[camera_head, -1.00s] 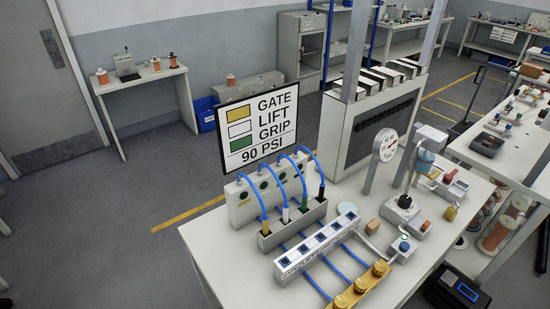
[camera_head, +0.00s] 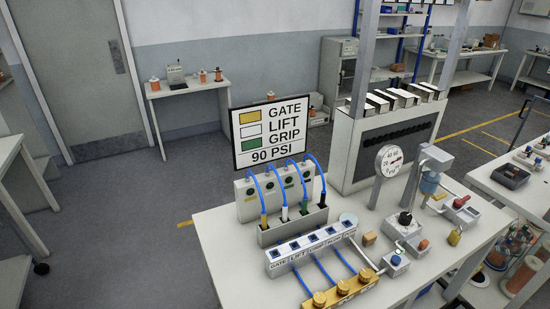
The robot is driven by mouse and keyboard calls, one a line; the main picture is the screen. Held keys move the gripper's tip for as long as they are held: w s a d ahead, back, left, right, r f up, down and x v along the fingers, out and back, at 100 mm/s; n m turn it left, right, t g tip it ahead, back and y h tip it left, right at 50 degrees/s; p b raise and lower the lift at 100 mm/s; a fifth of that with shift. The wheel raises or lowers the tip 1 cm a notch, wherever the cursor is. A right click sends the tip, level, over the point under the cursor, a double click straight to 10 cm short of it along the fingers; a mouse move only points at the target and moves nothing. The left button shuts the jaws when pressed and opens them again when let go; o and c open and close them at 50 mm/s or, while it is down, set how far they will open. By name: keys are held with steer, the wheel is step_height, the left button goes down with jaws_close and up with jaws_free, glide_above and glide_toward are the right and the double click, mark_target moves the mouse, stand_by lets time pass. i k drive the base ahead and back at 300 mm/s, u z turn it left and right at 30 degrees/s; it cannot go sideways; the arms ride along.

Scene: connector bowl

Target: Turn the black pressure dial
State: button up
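A black dial (camera_head: 405,217), which looks like the pressure dial, sits on top of a small grey box on the right part of the white workbench. A round white pressure gauge (camera_head: 389,161) stands on a grey post just behind it and to its left. The gauge's needle and numbers are too small to read surely. A sign (camera_head: 264,131) behind the bench lists GATE, LIFT and GRIP with yellow, white and green patches, and 90 PSI below. My gripper is not in view, and nothing touches the dial.
A side bench stands at right. Grey floor at left is mostly open.

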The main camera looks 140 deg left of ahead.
mark_target(404, 219)
steer(key=u, duration=2)
steer(key=i, duration=0.1)
steer(key=u, duration=2.5)
